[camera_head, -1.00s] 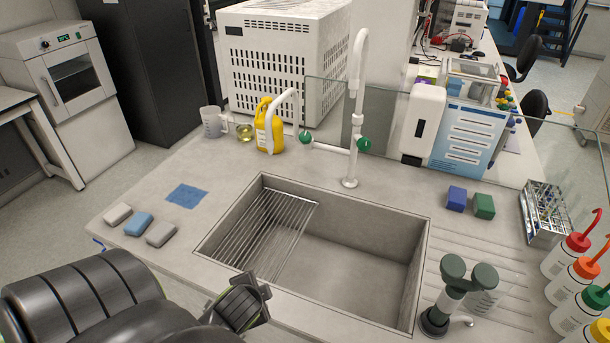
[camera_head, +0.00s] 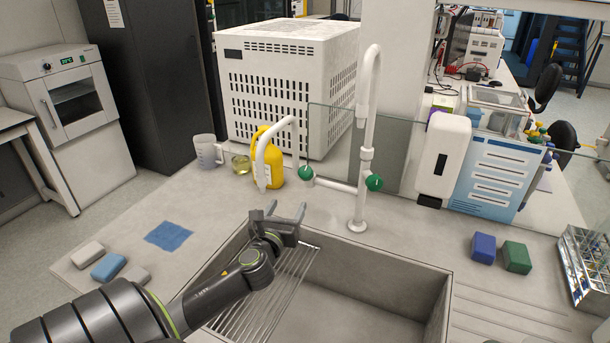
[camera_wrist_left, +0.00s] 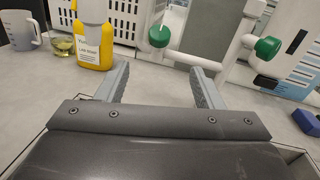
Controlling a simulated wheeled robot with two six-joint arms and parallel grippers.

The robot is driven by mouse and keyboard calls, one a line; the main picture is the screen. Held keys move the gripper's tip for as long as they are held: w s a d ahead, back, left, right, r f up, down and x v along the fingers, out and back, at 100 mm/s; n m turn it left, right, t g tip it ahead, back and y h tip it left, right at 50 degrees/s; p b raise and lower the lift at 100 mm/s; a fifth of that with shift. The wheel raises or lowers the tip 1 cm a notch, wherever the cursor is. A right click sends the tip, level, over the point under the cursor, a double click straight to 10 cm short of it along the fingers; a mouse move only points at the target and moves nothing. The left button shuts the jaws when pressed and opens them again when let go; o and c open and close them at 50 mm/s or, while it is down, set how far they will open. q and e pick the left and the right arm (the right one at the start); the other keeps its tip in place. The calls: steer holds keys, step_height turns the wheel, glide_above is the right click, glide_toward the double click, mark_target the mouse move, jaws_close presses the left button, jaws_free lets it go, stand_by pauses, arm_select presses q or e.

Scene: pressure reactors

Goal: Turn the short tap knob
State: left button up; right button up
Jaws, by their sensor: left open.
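A white tap (camera_head: 360,195) stands behind the sink, with a tall spout and a short curved spout (camera_head: 277,138) on its left. A green knob (camera_head: 305,174) sits by the short spout, and a second green knob (camera_head: 374,182) sits on the tall column. My left gripper (camera_head: 285,208) is open and empty over the sink's back left edge, in front of and below the short spout's knob, not touching it. In the left wrist view, that knob (camera_wrist_left: 159,36) shows beyond and between the fingers; the other knob (camera_wrist_left: 267,47) is to the right. My right gripper is not in view.
A yellow bottle (camera_head: 268,160), a small beaker (camera_head: 241,163) and a jug (camera_head: 207,152) stand left of the tap. A glass screen (camera_head: 335,145) stands behind it. The sink (camera_head: 390,290) holds a wire rack (camera_head: 275,290). Blue and green blocks lie at the right.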

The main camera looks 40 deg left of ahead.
arm_select(q)
glide_toward(304, 175)
steer(key=x, duration=0.8)
steer(key=shift+w+a+p, duration=0.15)
steer(key=shift+w+p, duration=0.2)
steer(key=shift+p, duration=0.05)
steer(key=shift+w+a, duration=0.25)
steer(key=shift+w, duration=0.3)
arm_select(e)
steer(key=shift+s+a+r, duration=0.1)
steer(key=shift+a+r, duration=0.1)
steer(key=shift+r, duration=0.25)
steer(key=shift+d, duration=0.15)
arm_select(q)
steer(key=shift+c, duration=1)
steer(key=c, duration=0.8)
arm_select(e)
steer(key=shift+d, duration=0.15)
